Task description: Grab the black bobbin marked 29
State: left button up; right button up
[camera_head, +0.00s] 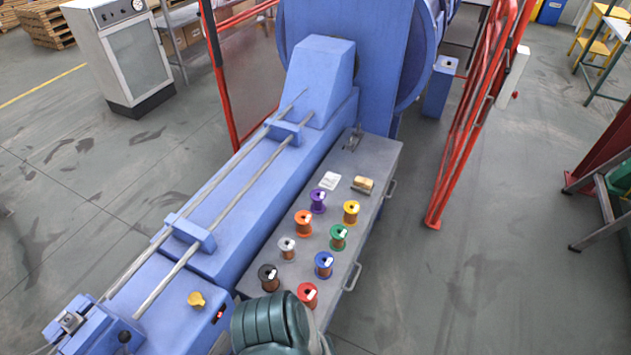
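The black bobbin (268,277) stands upright on the grey cabinet top, at the near left end of a group of bobbins. It has black flanges, a reddish-brown winding and a small white label on top. The number on the label is too small to read. Nothing is touching or covering the bobbin.
Close by stand a red bobbin (307,294), a white bobbin (287,248) and a blue bobbin (324,264); several others stand farther back. The grey cabinet (376,160) adjoins the blue machine (240,215) on its left. Red guard frames (475,110) rise behind.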

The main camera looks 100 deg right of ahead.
aim_at(267, 273)
jog(key=z, duration=3.4)
